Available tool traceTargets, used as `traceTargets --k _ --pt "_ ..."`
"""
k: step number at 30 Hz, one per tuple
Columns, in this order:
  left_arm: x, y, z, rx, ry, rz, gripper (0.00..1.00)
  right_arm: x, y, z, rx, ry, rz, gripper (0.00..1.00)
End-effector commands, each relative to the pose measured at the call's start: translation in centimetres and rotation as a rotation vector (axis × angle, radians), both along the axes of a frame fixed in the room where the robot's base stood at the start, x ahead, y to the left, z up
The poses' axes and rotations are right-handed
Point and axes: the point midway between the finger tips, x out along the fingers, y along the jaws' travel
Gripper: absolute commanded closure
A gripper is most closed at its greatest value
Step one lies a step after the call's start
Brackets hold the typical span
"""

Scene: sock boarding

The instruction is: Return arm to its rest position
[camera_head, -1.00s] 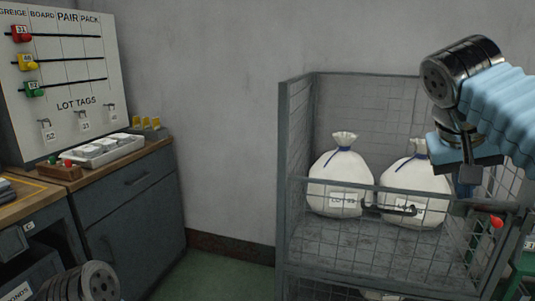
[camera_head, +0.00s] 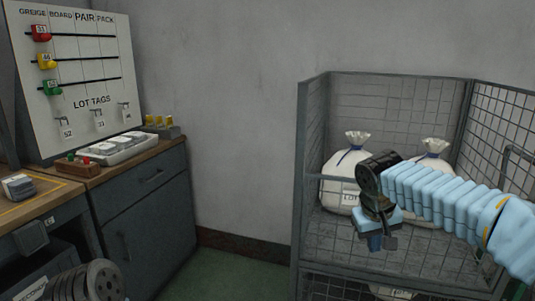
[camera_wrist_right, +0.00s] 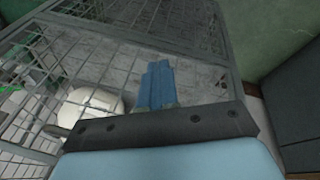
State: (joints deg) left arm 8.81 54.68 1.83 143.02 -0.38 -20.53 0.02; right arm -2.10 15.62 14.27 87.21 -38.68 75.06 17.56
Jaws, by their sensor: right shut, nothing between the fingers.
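Two white tied sacks stand in the cage: the left sack (camera_head: 345,167) and the right sack (camera_head: 436,165), both partly hidden by my right arm. A white sack (camera_wrist_right: 90,105) also shows in the right wrist view, apart from the fingers. My left gripper is out of view; only a dark piece of my left arm shows at the lower left.
A dark cabinet (camera_head: 150,215) with a wooden top stands at the left. On it are a white tray (camera_head: 115,150) and a lot-tag board (camera_head: 75,75). The green floor (camera_head: 230,270) between cabinet and cage is clear. The cage has a lower level.

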Motion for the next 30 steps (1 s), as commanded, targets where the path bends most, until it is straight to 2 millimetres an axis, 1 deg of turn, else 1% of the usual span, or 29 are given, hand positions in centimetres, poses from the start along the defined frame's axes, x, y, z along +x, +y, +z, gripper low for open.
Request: traceTargets --k 1,2,3,4,5,6,8,9,11,12,14,15,18,21,22,24,25,30 --pt "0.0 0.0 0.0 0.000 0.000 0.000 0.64 0.5 1.4 -3.9 0.038 0.036 0.042 1.00" --pt "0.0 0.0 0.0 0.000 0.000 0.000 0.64 0.7 2.3 -6.3 0.068 0.053 0.067 1.00" --pt "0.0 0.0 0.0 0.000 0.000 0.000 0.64 0.8 3.7 -9.6 0.112 0.074 0.099 1.00" --pt "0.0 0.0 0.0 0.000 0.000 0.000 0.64 0.6 4.7 -12.1 0.150 0.089 0.119 1.00" --pt "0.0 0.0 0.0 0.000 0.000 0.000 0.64 0.3 5.7 -14.6 0.188 0.104 0.135 1.00" --pt "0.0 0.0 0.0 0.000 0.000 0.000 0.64 -0.3 7.0 -17.8 0.239 0.123 0.151 1.00" --pt "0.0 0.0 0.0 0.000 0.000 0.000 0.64 -1.7 8.9 -22.6 0.320 0.149 0.161 1.00" --pt "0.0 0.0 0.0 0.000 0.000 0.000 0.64 -3.0 10.1 -25.7 0.373 0.165 0.157 1.00" --pt "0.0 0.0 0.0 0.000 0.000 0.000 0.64 -5.5 11.8 -30.1 0.451 0.186 0.137 1.00" --pt "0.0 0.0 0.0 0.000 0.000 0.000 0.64 -7.4 12.7 -32.9 0.498 0.198 0.113 1.00" --pt "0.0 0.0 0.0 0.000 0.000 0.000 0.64 -10.6 13.8 -36.4 0.555 0.211 0.065 1.00" --pt "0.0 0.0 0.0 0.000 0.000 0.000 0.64 -12.7 14.2 -38.5 0.581 0.216 0.025 1.00" --pt "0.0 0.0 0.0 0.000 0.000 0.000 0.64 -17.6 14.6 -42.0 0.612 0.220 -0.069 1.00" --pt "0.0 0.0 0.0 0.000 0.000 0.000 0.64 -21.1 14.3 -43.9 0.607 0.218 -0.137 1.00" --pt "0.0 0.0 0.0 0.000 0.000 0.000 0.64 -21.8 14.2 -44.2 0.603 0.217 -0.150 1.00" --pt "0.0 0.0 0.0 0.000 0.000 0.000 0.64 -22.8 14.0 -44.6 0.595 0.213 -0.172 1.00" --pt "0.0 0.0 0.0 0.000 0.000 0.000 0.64 -23.0 13.9 -44.7 0.593 0.210 -0.177 1.00" --pt "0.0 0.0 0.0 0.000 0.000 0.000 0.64 -23.2 13.8 -44.7 0.591 0.207 -0.180 1.00"
